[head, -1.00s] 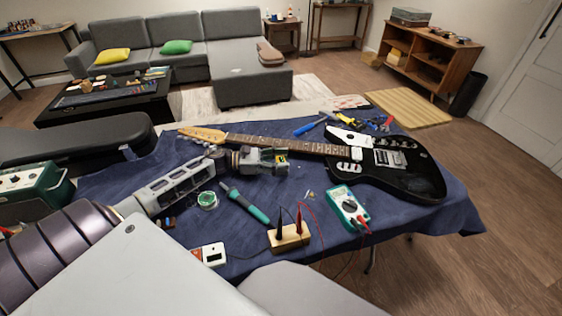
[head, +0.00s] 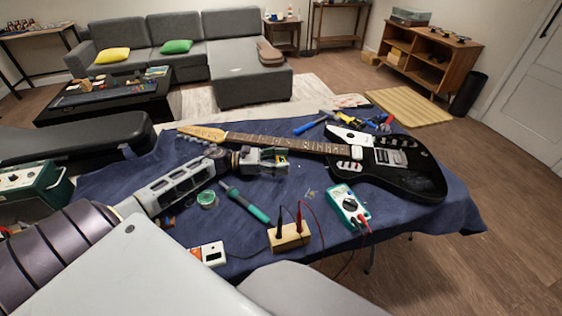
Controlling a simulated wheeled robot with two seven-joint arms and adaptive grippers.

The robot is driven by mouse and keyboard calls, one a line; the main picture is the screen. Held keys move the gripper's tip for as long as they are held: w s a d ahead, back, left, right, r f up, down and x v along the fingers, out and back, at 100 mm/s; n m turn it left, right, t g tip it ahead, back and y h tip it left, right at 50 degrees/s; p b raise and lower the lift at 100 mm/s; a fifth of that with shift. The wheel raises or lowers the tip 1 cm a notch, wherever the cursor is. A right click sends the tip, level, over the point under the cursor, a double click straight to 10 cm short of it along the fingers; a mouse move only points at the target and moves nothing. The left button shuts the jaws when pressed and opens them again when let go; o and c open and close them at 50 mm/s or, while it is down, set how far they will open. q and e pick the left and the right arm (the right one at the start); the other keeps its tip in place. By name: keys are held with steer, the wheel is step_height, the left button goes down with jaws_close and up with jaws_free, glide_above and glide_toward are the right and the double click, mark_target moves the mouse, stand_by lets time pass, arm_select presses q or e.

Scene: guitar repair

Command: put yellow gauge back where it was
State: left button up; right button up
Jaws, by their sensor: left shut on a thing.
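My left gripper (head: 277,160) reaches in from the left over the blue cloth, just in front of the guitar neck. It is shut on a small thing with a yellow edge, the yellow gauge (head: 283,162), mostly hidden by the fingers. I cannot tell whether the gauge touches the cloth or the neck. The black electric guitar (head: 412,178) lies on the cloth, its neck pointing left. My right gripper is not in view.
On the blue cloth (head: 330,240) are a teal soldering iron (head: 248,205), a solder spool (head: 207,199), a wooden block with probes (head: 289,238) and a multimeter (head: 348,206). Tools with blue and yellow handles (head: 350,122) lie behind the guitar. A dark guitar case (head: 75,140) is at left.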

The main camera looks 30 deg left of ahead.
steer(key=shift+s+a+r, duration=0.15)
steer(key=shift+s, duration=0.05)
arm_select(q)
steer(key=o, duration=1.1)
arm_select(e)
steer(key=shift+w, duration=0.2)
arm_select(q)
steer(key=shift+r+p, duration=0.4)
steer(key=shift+r, duration=0.25)
steer(key=v, duration=1)
steer(key=shift+s+a+f+p, duration=0.15)
steer(key=shift+a+p, duration=0.15)
steer(key=shift+s+a, duration=0.4)
steer(key=shift+a, duration=0.15)
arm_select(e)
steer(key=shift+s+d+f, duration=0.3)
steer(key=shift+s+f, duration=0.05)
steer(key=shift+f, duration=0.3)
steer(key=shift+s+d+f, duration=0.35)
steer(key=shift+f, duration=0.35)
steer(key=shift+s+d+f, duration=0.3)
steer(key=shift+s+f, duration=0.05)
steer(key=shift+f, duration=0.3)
